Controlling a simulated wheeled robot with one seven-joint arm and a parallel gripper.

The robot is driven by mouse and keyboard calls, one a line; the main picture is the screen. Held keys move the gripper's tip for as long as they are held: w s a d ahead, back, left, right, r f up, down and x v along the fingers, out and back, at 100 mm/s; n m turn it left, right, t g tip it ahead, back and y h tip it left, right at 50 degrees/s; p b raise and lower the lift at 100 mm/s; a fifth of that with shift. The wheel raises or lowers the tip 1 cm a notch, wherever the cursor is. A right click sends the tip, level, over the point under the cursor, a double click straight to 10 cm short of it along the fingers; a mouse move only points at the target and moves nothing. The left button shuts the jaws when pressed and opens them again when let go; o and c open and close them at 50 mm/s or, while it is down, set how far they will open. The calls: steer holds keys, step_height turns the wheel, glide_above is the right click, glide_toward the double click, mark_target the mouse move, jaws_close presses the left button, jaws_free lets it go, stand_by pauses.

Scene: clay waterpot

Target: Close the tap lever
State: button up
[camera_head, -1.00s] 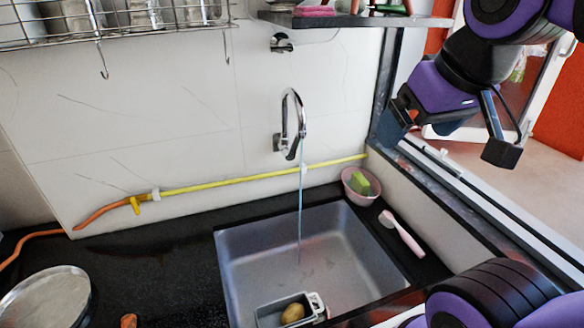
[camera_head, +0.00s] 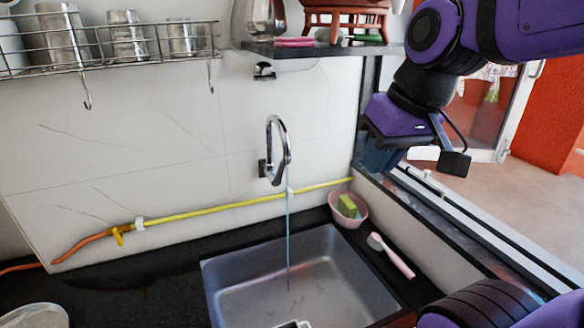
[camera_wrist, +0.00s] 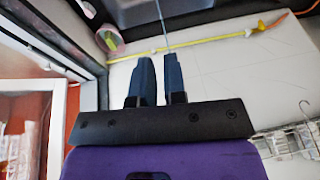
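The chrome tap (camera_head: 280,145) with its curved spout is fixed to the white tiled wall above the sink. A thin stream of water (camera_head: 288,240) falls from it into the sink. I cannot make out the lever clearly from the tap body. My gripper (camera_head: 378,160) hangs in the air at right of the tap, apart from it, near the window frame. In the wrist view the two dark blue fingers (camera_wrist: 160,72) stand close together with a narrow gap and nothing between them. The stream shows beyond their tips; the tap is not distinguishable there.
The metal sink (camera_head: 240,290) is set in a black counter (camera_head: 130,285). A pink bowl with a sponge (camera_head: 348,208) and a pink brush (camera_head: 392,256) lie at its right. A yellow pipe (camera_head: 220,207) crosses the wall. A shelf (camera_head: 320,48) and wire rack (camera_head: 130,55) hang above.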

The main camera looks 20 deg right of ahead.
mark_target(278, 172)
steer(key=w+a+f+g+y, duration=0.1)
steer(key=w+y, duration=0.1)
steer(key=w+f+g+y, duration=0.1)
steer(key=w+f+y, duration=0.1)
steer(key=w, duration=0.1)
steer(key=w+a+f+g+y, duration=0.1)
steer(key=w+f, duration=0.1)
steer(key=w, duration=0.1)
steer(key=shift+w+a+m+y, duration=0.25)
steer(key=shift+a+m+y, duration=0.05)
steer(key=shift+m+y, duration=0.1)
jaws_close()
steer(key=w+d+f+m+t+y, duration=0.2)
steer(key=w+d+f+t+y, duration=0.15)
steer(key=w, duration=0.45)
steer(key=w+d+f+m+t+y, duration=0.25)
steer(key=w+d+f+y, duration=0.2)
steer(key=w, duration=0.35)
steer(key=w+d+f+m+t+h, duration=0.2)
steer(key=w+d+f+m+t, duration=0.3)
steer(key=d+f+t, duration=0.3)
steer(key=w+a+g, duration=0.1)
steer(key=w+a, duration=0.6)
steer(key=a, duration=0.3)
steer(key=shift+w+a+r, duration=0.2)
steer(key=shift+w+r, duration=0.1)
steer(key=shift+r, duration=0.05)
